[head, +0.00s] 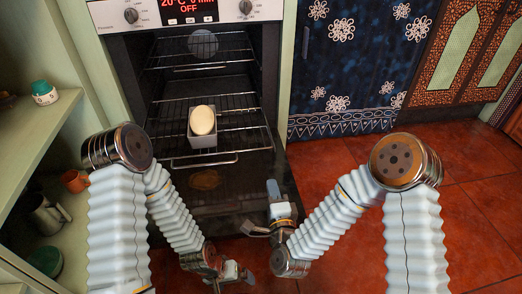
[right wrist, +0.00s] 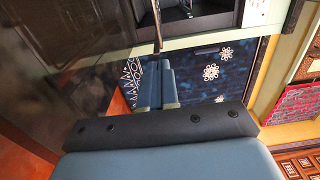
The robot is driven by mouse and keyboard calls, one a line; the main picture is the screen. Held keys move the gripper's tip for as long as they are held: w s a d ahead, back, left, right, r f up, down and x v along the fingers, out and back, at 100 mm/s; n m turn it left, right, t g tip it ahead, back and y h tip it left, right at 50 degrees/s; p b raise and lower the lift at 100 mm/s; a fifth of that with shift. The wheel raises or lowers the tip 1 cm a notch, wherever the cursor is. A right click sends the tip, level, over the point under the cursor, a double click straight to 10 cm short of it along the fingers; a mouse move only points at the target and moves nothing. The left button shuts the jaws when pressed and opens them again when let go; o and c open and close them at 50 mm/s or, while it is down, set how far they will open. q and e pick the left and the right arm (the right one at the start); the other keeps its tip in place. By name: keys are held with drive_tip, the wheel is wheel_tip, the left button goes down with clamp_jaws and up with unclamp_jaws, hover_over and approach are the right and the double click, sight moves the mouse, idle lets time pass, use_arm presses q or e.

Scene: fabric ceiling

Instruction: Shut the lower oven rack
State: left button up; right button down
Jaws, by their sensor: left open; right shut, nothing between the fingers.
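The oven (head: 120,60) is open, with its dark door folded down. The lower rack (head: 165,112) is a wire shelf sticking out of the cavity over the door, its front bar below. A pale box with a round cream item (head: 202,120) on top stands on it. My right gripper (head: 273,188) is shut and empty, right of and a little below the rack's front bar, over the door's right side. Its blue fingers (right wrist: 157,82) are together in the right wrist view, with a thin metal bar beyond them; contact is unclear. My left gripper (head: 243,274) is open, low near the door's front edge.
The upper rack (head: 168,45) is inside the oven with a round grey item (head: 203,44) on it. Open green shelves (head: 60,115) with a jar and mugs stand at the left. A dark blue flowered cabinet (head: 345,60) is at the right. Red tiled floor (head: 465,225) is clear at right.

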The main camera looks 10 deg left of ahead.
sight(263, 149)
use_arm(q)
drive_tip(key=shift+f+b, duration=0.55)
use_arm(e)
drive_tip(key=x, duration=1.3)
drive_tip(key=shift+w, duration=0.25)
drive_tip(key=shift+w, duration=0.1)
